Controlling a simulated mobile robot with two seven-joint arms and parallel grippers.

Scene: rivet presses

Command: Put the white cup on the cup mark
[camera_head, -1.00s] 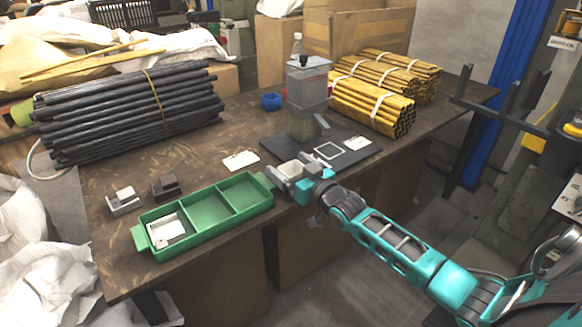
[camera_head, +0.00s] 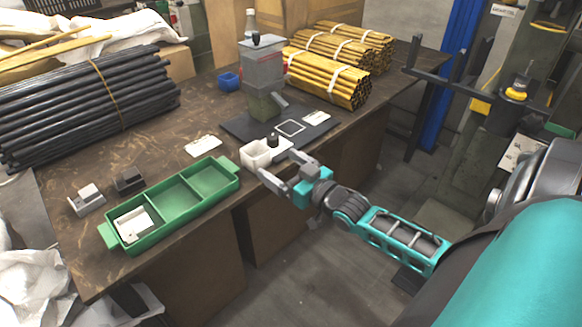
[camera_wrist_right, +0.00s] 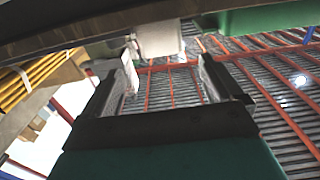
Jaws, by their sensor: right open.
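The white cup (camera_head: 256,155) stands upright near the table's front edge, right of the green tray, in the head view. A white piece with a black knob (camera_head: 272,141) is close beside it. A white square outline (camera_head: 290,127) lies bare on the dark plate (camera_head: 240,128) under the press; I cannot tell whether it is the cup mark. My right gripper (camera_head: 281,167) is open and empty, just in front of the cup and apart from it. In the right wrist view, the cup (camera_wrist_right: 158,40) shows beyond the open fingers (camera_wrist_right: 170,70). My left gripper is not in view.
The green tray (camera_head: 158,193) holds a white piece at its left end. The grey press (camera_head: 263,75) stands behind the cup. Yellow tubes (camera_head: 330,75) and black tubes (camera_head: 85,105) lie at the back. White cards (camera_head: 203,146) lie on the table. The floor in front is open.

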